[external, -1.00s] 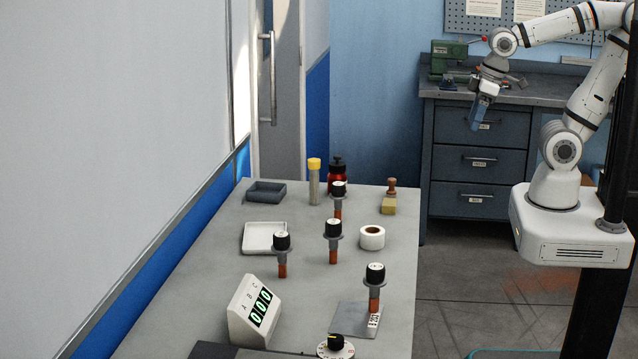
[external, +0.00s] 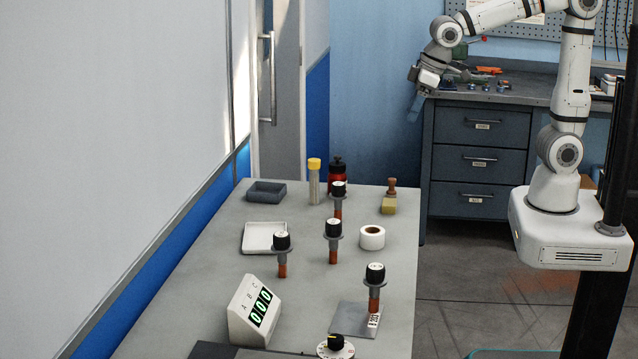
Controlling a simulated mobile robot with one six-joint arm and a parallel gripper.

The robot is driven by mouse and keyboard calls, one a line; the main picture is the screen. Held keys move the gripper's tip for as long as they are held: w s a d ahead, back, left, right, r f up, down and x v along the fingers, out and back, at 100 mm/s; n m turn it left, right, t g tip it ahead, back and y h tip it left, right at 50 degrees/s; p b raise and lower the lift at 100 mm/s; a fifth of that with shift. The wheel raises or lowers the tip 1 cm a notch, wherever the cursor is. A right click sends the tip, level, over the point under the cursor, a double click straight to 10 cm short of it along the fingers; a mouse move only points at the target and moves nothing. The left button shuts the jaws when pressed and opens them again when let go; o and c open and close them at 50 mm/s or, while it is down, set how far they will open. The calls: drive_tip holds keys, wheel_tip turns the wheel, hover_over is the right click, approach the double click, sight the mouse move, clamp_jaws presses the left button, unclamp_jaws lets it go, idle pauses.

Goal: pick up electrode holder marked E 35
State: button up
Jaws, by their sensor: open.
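Several electrode holders with black caps, grey collars and copper-coloured lower ends stand upright on the grey bench (external: 200,300). One is at the back (external: 338,192), one in the middle (external: 333,240), one to its left (external: 282,252). Another (external: 375,285) stands on a grey plate (external: 352,320) at the front right, beside a small marked label. The cap markings are too small to read, so I cannot tell which is E 35. My gripper (external: 414,108) is open and empty, in the air beyond the bench's back right corner, well above and apart from the holders.
A yellow-capped tube (external: 314,182), a red bottle (external: 337,176), a wood-handled brush (external: 389,200) and a white tape roll (external: 372,238) stand on the bench. A grey tray (external: 266,192), white tray (external: 264,238) and display box (external: 254,312) are at left. Drawers (external: 480,160) stand behind.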

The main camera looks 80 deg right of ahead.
drive_tip(key=w+a+f, duration=0.3)
drive_tip(key=w+a, duration=0.6)
drive_tip(key=w, duration=0.3)
drive_tip(key=n+t+y+b, duration=0.1)
drive_tip(key=n+t+b, duration=0.1)
hover_over(282, 234)
drive_tip(key=s, duration=0.2)
wheel_tip(282, 234, down, 12)
drive_tip(key=shift+d+f, duration=0.2)
drive_tip(key=shift+f, duration=0.25)
drive_tip(key=p+x, duration=0.1)
drive_tip(key=x, duration=0.1)
drive_tip(key=p+x, duration=0.1)
drive_tip(key=x, duration=0.4)
drive_tip(key=shift+s+f+p, duration=0.25)
drive_tip(key=shift+f+p, duration=0.05)
drive_tip(key=shift+p, duration=0.1)
drive_tip(key=shift+r, duration=0.1)
drive_tip(key=c, duration=1)
